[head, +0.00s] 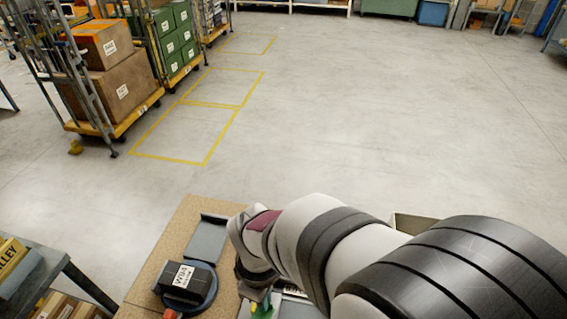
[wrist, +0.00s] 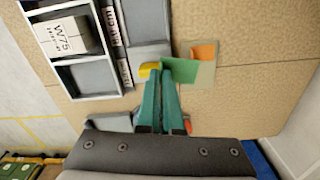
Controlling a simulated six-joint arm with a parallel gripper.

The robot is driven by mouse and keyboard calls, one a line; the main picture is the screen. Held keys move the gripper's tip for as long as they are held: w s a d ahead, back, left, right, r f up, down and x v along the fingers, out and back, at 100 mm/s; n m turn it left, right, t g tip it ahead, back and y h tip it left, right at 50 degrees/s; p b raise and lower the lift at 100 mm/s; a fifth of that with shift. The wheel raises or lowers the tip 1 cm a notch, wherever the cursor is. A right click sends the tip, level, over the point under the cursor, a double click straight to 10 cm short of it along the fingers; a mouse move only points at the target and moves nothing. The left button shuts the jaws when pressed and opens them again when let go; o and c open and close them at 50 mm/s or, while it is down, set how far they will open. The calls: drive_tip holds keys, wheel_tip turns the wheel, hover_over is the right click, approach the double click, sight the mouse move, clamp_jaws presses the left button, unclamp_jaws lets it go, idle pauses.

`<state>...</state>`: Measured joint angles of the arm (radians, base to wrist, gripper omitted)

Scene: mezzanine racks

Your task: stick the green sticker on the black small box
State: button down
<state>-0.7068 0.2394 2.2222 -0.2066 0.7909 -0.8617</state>
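The black small box (head: 183,283), with a white W94 label on top, sits on a round dark dish on the bench in the head view. I cannot make it out in the wrist view. The green sticker (wrist: 190,70) is at my fingertips in the wrist view, near an orange sticker and a yellow one. My gripper (wrist: 161,72) has teal fingers that close together at the tips and appear shut on the green sticker's left edge. In the head view my arm hides most of the gripper, right of the black box.
A white divided tray (wrist: 88,97) holds a white W75 box (wrist: 63,37) in the wrist view. The orange sticker (wrist: 204,52) and yellow sticker (wrist: 149,69) lie by my fingertips. A grey tray (head: 206,238) lies behind the black box. Bare bench (wrist: 270,35) is right of the stickers.

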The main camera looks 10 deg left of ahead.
drive_tip(key=w+a+m, duration=0.2)
drive_tip(key=a+m, duration=0.5)
drive_tip(key=m, duration=0.2)
drive_tip(key=r+m, duration=0.2)
drive_tip(key=m, duration=2.3)
hover_over(167, 282)
drive_tip(key=shift+f, duration=3.2)
drive_tip(key=shift+f, duration=0.5)
drive_tip(key=c, duration=0.8)
unclamp_jaws()
drive_tip(key=shift+o, duration=0.2)
wheel_tip(167, 282, up, 7)
